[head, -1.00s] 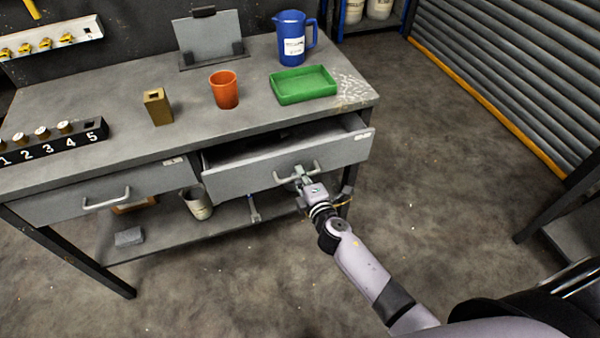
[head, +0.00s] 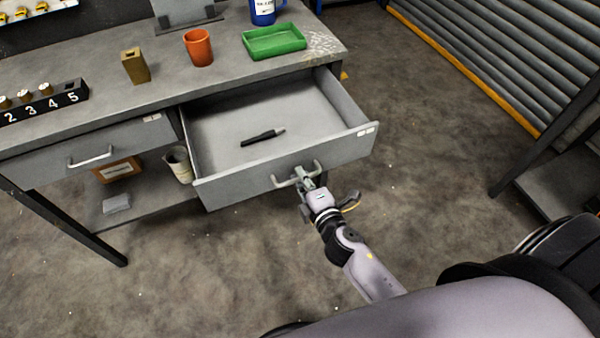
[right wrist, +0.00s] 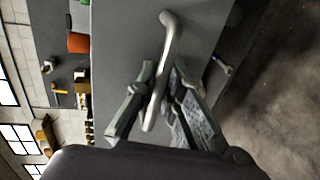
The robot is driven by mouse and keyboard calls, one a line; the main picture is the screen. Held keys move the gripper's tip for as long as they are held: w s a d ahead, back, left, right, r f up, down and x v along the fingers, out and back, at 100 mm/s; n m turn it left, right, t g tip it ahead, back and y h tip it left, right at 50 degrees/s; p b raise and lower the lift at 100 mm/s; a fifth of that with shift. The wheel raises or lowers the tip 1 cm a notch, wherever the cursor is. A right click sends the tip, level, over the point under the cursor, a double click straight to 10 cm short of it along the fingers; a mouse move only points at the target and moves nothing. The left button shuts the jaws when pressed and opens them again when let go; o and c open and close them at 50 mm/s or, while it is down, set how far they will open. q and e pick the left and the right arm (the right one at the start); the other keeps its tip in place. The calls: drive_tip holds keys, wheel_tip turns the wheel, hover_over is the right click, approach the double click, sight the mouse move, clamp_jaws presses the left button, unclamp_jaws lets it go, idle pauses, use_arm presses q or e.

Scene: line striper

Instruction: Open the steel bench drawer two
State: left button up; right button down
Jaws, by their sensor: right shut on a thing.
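The steel bench (head: 95,100) has two drawers side by side. The right drawer (head: 290,168) is pulled well out, and its grey floor shows with a dark marker-like tool (head: 263,137) lying on it. My right gripper (head: 306,181) is shut on this drawer's handle (head: 283,184). In the right wrist view the fingers (right wrist: 157,90) sit on both sides of the handle bar (right wrist: 165,62). The left drawer (head: 125,148) is closed, with its own handle (head: 90,158). My left gripper is not in view.
On the bench top stand a green tray (head: 274,52), an orange cup (head: 198,47), a brown block (head: 135,66), a blue jug (head: 264,10) and a numbered rack (head: 42,106). A bucket (head: 179,165) stands on the lower shelf. The floor in front is clear.

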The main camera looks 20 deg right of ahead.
drive_tip(key=shift+s, duration=0.1)
drive_tip(key=c, duration=2)
unclamp_jaws()
drive_tip(key=shift+o, duration=0.2)
drive_tip(key=v, duration=1.2)
drive_tip(key=shift+f, duration=0.1)
